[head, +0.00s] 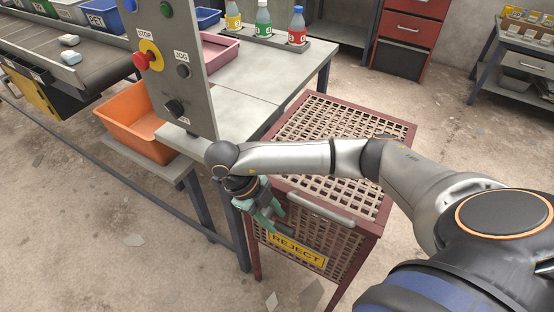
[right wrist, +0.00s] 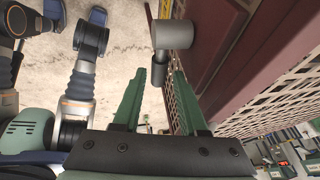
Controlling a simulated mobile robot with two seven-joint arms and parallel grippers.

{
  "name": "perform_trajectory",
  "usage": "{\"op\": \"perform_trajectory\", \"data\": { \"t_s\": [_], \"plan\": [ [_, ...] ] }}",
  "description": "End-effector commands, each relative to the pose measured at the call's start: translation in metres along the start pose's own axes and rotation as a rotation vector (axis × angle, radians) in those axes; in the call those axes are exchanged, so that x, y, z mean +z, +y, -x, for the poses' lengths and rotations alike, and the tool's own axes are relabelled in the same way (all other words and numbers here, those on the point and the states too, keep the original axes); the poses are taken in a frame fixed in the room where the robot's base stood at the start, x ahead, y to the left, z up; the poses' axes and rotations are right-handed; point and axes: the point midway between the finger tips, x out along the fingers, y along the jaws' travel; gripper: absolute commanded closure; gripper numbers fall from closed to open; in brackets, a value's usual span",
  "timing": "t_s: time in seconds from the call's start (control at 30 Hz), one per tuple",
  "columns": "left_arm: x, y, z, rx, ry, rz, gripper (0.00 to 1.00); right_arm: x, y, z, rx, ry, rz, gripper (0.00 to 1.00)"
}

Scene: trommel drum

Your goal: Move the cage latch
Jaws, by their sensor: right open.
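The cage (head: 365,215) is a dark red frame with lattice panels and a yellow REJECT label on its front. A dark grey piece (head: 284,229), which looks like the latch, sits on the front just above the label. My right gripper (head: 272,215) has green fingers and is at the cage's front left, close beside this piece. In the right wrist view the open fingers (right wrist: 160,76) point toward a grey cylindrical part (right wrist: 172,35). A smaller grey part hangs below it, near the gap between the fingertips. I cannot tell whether they touch. My left gripper is not visible.
A light metal bar handle (head: 318,207) runs along the cage's top front edge. A grey table (head: 240,108) and a control panel (head: 175,70) with a red stop button stand to the left. An orange bin (head: 135,125) sits beneath. The floor in front is mostly clear.

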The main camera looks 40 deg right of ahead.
Motion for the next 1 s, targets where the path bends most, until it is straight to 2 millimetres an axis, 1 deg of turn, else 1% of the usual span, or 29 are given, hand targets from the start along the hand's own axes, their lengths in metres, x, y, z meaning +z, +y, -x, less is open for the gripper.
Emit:
{"op": "perform_trajectory", "data": {
  "t_s": [0.03,0.2,0.53,0.9,1.0],
  "plan": [
    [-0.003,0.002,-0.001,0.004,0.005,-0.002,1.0,-0.001,0.0,-0.008,0.001,0.002,0.0,0.58],
    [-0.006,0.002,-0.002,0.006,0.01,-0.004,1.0,0.0,0.0,-0.021,0.001,0.0,0.0,0.58],
    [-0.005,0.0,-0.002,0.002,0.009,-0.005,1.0,0.0,0.0,-0.024,0.002,-0.002,0.001,0.58],
    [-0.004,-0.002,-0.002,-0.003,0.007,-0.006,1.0,0.0,0.001,-0.024,0.002,-0.002,0.001,1.0],
    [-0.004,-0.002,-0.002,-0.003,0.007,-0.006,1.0,0.0,0.001,-0.024,0.002,-0.002,0.001,1.0]
  ]
}}
